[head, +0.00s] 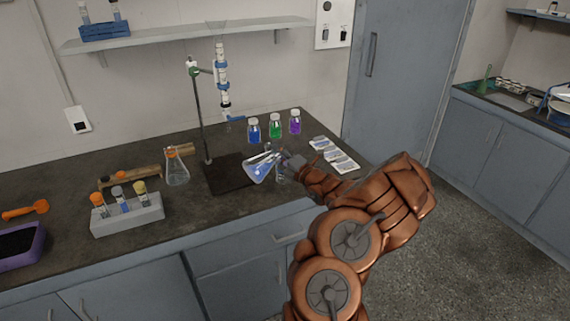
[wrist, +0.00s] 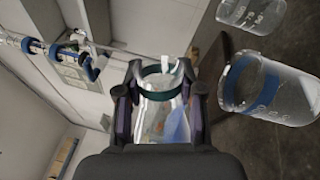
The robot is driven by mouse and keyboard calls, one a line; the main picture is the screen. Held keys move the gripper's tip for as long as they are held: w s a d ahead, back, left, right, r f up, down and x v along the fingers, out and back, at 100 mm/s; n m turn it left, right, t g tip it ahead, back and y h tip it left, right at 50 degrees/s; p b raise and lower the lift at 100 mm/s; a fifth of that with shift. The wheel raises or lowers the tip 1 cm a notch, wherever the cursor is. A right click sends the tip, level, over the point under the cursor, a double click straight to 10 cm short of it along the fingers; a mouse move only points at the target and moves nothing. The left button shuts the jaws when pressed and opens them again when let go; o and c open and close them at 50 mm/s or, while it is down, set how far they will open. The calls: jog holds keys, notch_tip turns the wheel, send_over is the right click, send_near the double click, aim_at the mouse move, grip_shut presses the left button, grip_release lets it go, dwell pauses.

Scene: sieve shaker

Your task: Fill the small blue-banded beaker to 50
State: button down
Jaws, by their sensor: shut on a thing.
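My gripper (head: 287,160) is shut on a glass conical flask (head: 261,170) holding blue liquid. The flask is tilted in the air over the right part of the bench. In the wrist view, my gripper (wrist: 158,95) grips the flask (wrist: 160,108) around its neck, near a dark teal band. The small blue-banded beaker (wrist: 265,92) is to the right in the wrist view, apart from the fingers. In the head view, a clear glass vessel (head: 283,175) stands close below my gripper, partly hidden. I cannot read the beaker's level, and no stream of liquid shows.
A burette stand (head: 200,120) rises behind the flask. Blue, green and purple bottles (head: 275,127) stand behind it. Cards (head: 335,155) lie to the right. Another flask (head: 176,170) and a tube rack (head: 127,214) stand left. Another glass vessel (wrist: 252,12) shows in the wrist view.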

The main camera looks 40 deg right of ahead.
jog(key=shift+d+r+m+h+p, duration=0.15)
jog(key=shift+m+h+p, duration=0.05)
jog(key=shift+m+p, duration=0.7)
jog(key=shift+d+r+m+h+p, duration=0.1)
jog(key=shift+m+h+p, duration=0.1)
jog(key=shift+m+p, duration=0.7)
dwell(3.4)
